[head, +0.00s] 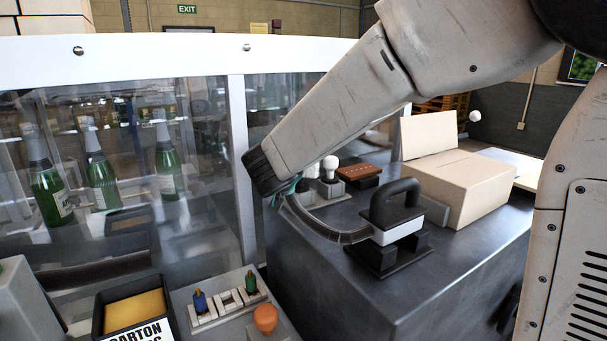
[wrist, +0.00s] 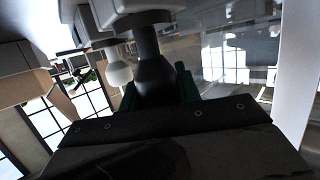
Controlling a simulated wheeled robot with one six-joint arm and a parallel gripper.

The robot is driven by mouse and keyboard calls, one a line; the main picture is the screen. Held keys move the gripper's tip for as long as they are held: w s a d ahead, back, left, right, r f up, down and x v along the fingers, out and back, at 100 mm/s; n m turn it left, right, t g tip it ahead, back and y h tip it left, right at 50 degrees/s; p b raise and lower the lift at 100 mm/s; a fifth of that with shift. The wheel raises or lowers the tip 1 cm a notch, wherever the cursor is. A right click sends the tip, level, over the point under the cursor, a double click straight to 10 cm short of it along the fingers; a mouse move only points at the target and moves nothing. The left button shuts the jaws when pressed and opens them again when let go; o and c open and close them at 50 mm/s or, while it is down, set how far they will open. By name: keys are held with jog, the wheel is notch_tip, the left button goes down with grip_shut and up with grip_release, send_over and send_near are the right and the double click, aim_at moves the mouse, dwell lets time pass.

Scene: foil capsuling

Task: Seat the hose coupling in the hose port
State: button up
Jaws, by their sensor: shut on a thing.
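My gripper (head: 289,188) is at the end of the arm in the head view, mostly hidden behind the dark wrist. In the wrist view its green fingers (wrist: 185,84) are shut on a dark grey, flared piece, which I take for the hose coupling (wrist: 155,78). A dark curved hose (head: 335,232) runs from below the gripper to a black handled unit (head: 395,215) on the bench. Beyond the coupling, a dark round part meets a light grey block (wrist: 112,14). I cannot tell whether this is the hose port, or whether the coupling is seated.
A brown block (head: 358,173) and a cardboard box (head: 462,188) are farther right on the dark bench (head: 450,270). A clear-panelled enclosure with green bottles (head: 104,180) stands left. A small rack (head: 228,305) is in front.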

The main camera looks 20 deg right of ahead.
jog(key=shift+r, duration=0.1)
jog(key=shift+r, duration=0.6)
notch_tip(320, 180, up, 2)
jog(key=shift+r, duration=0.25)
jog(key=s+r, duration=0.1)
jog(key=s, duration=1.5)
jog(key=shift+d, duration=0.15)
